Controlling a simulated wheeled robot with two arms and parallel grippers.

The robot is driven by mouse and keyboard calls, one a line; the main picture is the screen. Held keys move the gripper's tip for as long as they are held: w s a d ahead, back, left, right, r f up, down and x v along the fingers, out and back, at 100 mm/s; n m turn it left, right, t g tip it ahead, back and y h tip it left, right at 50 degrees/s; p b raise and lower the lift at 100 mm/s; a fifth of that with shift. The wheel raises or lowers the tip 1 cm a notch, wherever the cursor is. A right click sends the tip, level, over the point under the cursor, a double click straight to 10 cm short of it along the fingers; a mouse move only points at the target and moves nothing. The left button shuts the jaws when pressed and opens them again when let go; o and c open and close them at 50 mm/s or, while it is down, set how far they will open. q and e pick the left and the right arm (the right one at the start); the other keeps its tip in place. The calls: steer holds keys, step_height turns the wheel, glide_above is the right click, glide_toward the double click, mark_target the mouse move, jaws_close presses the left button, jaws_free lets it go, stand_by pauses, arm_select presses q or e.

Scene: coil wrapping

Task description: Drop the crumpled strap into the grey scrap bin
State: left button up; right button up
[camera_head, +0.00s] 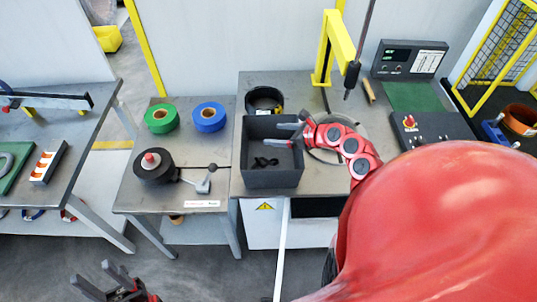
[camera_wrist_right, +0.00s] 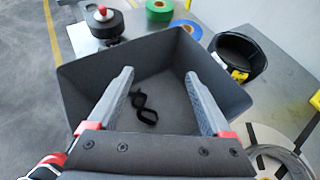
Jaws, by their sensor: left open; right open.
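The grey scrap bin (camera_head: 272,179) stands on the middle table in the head view and fills the middle of the right wrist view (camera_wrist_right: 90,77). The crumpled black strap (camera_head: 262,162) lies on the bin's floor; it also shows in the right wrist view (camera_wrist_right: 145,108), between and beyond my fingers. My right gripper (camera_head: 287,134) is open and empty over the bin, its fingers apart in the wrist view (camera_wrist_right: 158,80). My left gripper (camera_head: 92,279) is open and low at the bottom left, far from the bin.
Green (camera_head: 162,118) and blue (camera_head: 209,117) tape rolls and a black roll with a red knob (camera_head: 154,165) sit on the table left of the bin. A black round container (camera_head: 264,99) stands behind the bin. A yellow post (camera_head: 326,50) rises at the back right.

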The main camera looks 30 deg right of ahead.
steer(key=b+v, duration=0.2)
steer(key=v, duration=1.4)
steer(key=shift+s+b, duration=0.3)
steer(key=shift+b, duration=0.05)
